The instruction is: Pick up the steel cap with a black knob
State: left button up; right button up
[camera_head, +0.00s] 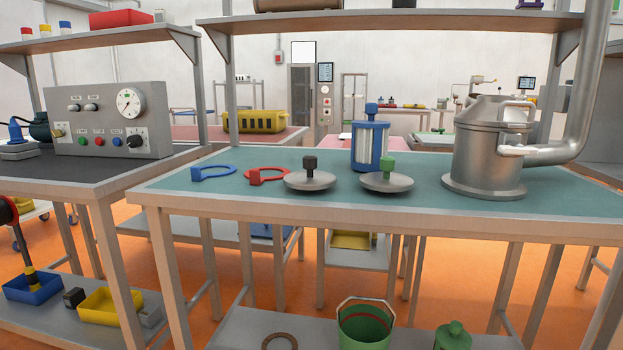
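The steel cap with a black knob (310,181) lies on the teal-topped workbench (240,202), near its front edge. It is a shallow grey disc with an upright black knob (310,163) at its centre. A similar steel cap with a green knob (387,182) lies just to its right, apart from it. Neither of my grippers is in the camera_head view.
A blue-framed canister (370,147) stands behind the caps. A large steel vessel (487,155) with a thick pipe stands at the right. A red ring tool (268,176) and a blue ring tool (213,173) lie to the left. An overhead shelf (390,23) spans the back.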

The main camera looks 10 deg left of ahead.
aim_at(310, 180)
jog(key=i+j, duration=0.2)
jog(key=j, duration=0.15)
jog(key=i+j, duration=0.15)
jog(key=j, duration=0.15)
jog(key=i+j, duration=0.2)
jog(key=j, duration=0.15)
jog(key=z, duration=0.05)
